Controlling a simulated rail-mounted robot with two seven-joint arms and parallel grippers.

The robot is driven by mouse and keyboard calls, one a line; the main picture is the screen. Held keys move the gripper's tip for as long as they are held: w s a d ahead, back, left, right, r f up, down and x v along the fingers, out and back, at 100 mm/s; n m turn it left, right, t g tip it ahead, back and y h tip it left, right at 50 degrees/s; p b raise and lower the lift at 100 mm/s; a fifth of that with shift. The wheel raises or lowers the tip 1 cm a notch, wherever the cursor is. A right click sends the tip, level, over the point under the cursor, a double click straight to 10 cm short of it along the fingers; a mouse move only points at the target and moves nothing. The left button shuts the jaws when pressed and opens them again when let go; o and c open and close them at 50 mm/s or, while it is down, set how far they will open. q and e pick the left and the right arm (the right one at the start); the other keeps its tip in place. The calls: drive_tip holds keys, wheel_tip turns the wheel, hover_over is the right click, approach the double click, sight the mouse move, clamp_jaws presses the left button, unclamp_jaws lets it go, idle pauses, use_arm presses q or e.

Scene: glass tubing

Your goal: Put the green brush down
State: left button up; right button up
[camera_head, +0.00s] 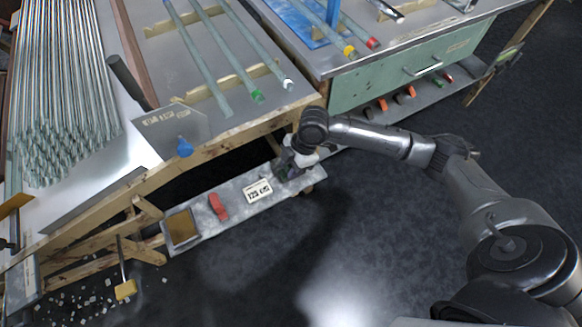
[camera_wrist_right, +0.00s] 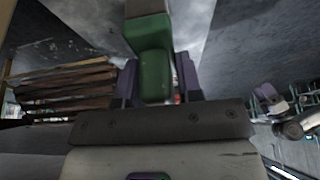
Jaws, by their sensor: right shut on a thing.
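My right gripper (camera_head: 284,170) is low over the right end of the grey shelf under the bench, with its arm coming in from the right. In the right wrist view, my right gripper (camera_wrist_right: 157,82) is shut on the green brush (camera_wrist_right: 155,68). The brush shows as a green block with a greyish part above it. In the head view the brush is mostly hidden by the gripper, and I cannot tell whether it touches the shelf. My left gripper does not show in the head view.
The low shelf (camera_head: 237,205) carries a red item (camera_head: 218,206), a printed card (camera_head: 258,191) and a brown square (camera_head: 181,228). The bench edge (camera_head: 235,133) overhangs it. Glass tubes (camera_head: 204,65) lie above. Dark floor at the front is clear.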

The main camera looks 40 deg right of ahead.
drive_tip(key=shift+d, duration=0.1)
drive_tip(key=o, duration=0.8)
drive_tip(key=shift+o, duration=0.2)
drive_tip(key=w+p+v, duration=0.1)
drive_tip(key=p+v, duration=0.4)
drive_tip(key=v, duration=0.6)
drive_tip(key=s+a+f+m+t, duration=0.2)
drive_tip(key=s+a+f+m, duration=0.2)
drive_tip(key=s+a+f, duration=0.65)
drive_tip(key=s+r+m+h, duration=0.1)
drive_tip(key=s+m+h, duration=0.3)
drive_tip(key=s+m, duration=0.5)
drive_tip(key=s, duration=0.4)
drive_tip(key=shift+d+t+p, duration=0.3)
drive_tip(key=shift+p, duration=0.1)
